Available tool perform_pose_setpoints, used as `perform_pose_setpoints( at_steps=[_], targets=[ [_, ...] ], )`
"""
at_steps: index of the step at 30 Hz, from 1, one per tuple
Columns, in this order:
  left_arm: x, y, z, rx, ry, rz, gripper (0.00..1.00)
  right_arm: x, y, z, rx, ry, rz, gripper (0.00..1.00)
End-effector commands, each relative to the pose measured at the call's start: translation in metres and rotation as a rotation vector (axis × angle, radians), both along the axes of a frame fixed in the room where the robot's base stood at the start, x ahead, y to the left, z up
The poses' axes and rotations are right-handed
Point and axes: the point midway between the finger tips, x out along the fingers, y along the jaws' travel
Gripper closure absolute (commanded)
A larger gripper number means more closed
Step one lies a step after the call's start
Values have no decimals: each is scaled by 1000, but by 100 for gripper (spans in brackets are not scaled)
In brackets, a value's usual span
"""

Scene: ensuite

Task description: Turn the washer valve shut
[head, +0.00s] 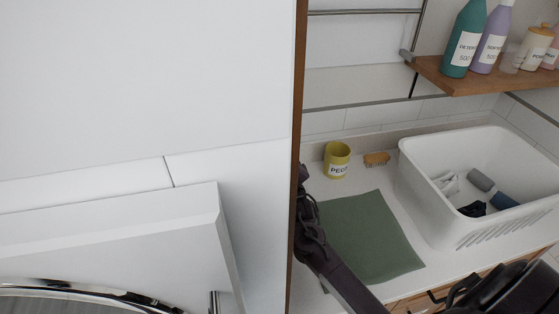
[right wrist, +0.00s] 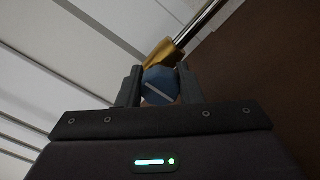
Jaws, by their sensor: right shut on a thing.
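In the right wrist view, my right gripper (right wrist: 157,92) is shut on the blue valve knob (right wrist: 161,77), with one finger on each side of it. A pale line crosses the knob's face, slanting from upper left to lower right. Behind it is the brass valve body (right wrist: 163,52), and a shiny metal pipe (right wrist: 198,22) runs from there to the upper right. In the head view, the valve and the right gripper's fingers are not visible. A white front with a chrome ring (head: 85,288), seemingly the washer, is at the lower left. My left gripper is not in view.
A brown-edged white panel (head: 298,110) stands upright beside the counter. On the counter are a yellow cup (head: 337,160), a brush (head: 376,160), a green mat (head: 365,235) and a white basket (head: 440,220) holding cloths. A wooden shelf (head: 440,80) carries several bottles.

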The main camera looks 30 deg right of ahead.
Motion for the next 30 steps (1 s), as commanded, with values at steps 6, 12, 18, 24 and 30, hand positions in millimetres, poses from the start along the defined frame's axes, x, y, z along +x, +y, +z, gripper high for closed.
perform_pose_setpoints(
  at_steps=[6, 12, 18, 24, 30],
  targets=[
    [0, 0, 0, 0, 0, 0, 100, 0, 1, -2, 4, 4, 1, 90],
    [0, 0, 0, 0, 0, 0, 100, 0, 1, -2, 3, 4, 0, 53],
    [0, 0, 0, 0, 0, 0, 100, 0, 0, -1, 1, 2, 1, 46],
    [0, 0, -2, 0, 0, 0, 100, -4, 1, -2, 1, 1, 0, 46],
    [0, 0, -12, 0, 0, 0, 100, -31, 9, -4, 1, 2, 2, 46]
  ],
)
